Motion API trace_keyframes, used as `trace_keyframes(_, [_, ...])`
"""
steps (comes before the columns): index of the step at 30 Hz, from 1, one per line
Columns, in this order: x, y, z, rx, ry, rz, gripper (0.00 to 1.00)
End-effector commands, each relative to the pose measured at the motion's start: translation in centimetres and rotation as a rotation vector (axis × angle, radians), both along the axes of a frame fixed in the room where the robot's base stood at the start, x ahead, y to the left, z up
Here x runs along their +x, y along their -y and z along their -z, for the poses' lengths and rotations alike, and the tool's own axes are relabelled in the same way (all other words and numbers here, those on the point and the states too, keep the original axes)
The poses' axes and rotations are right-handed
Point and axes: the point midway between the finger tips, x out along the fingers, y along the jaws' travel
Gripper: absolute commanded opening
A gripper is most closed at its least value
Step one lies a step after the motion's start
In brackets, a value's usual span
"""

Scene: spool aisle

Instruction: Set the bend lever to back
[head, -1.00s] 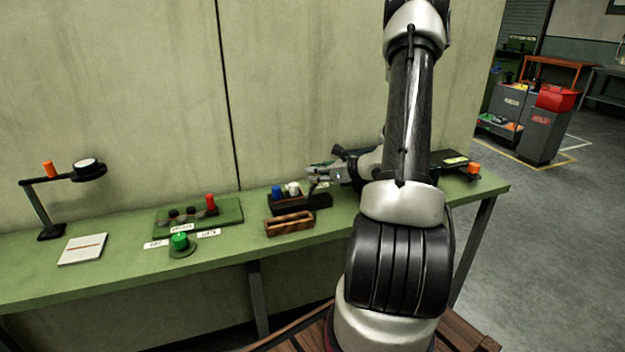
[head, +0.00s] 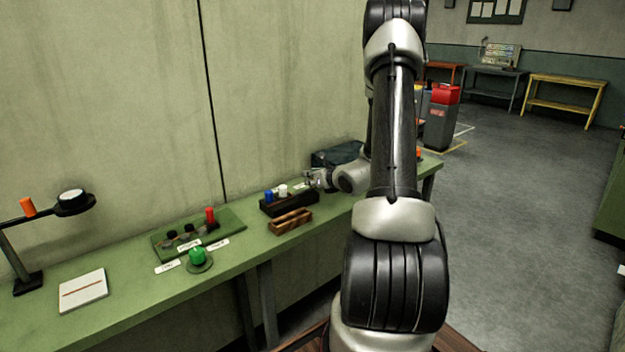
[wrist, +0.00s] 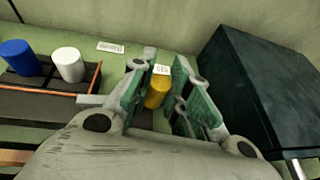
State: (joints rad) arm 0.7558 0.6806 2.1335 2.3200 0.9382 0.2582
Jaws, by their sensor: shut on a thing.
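A green round-topped control (head: 198,256) stands on a round base at the bench's front edge, with a small label on each side. Behind it, a green panel (head: 232,222) carries a red upright handle (head: 210,215) and dark knobs. The label writing is too small to read, so I cannot tell which is the bend lever or how it is set. My gripper (head: 317,178) is well to the right of both, beyond the dark tray. In the wrist view, my gripper (wrist: 159,95) is shut on a yellow cylinder (wrist: 157,93).
The dark tray (head: 270,209) holds a blue and a white cylinder. A wooden box (head: 290,222) sits before it. A dark case (wrist: 262,85) stands right of my gripper. A lamp-like stand (head: 25,265) and white pad (head: 83,290) are at left. Floor at right is open.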

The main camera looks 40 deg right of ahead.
Motion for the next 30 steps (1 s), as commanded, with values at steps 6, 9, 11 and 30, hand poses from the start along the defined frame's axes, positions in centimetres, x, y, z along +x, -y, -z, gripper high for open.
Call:
trace_keyframes(6, [0.09, 0.09, -0.06, -0.001, 0.001, 0.027, 0.0])
trace_keyframes(9, [0.1, 0.11, -0.05, -0.001, 0.001, 0.03, 0.0])
trace_keyframes(11, [0.11, 0.12, -0.06, -0.001, 0.001, 0.031, 0.0])
trace_keyframes(30, [0.07, 0.08, -0.02, -0.001, 0.001, 0.03, 0.41])
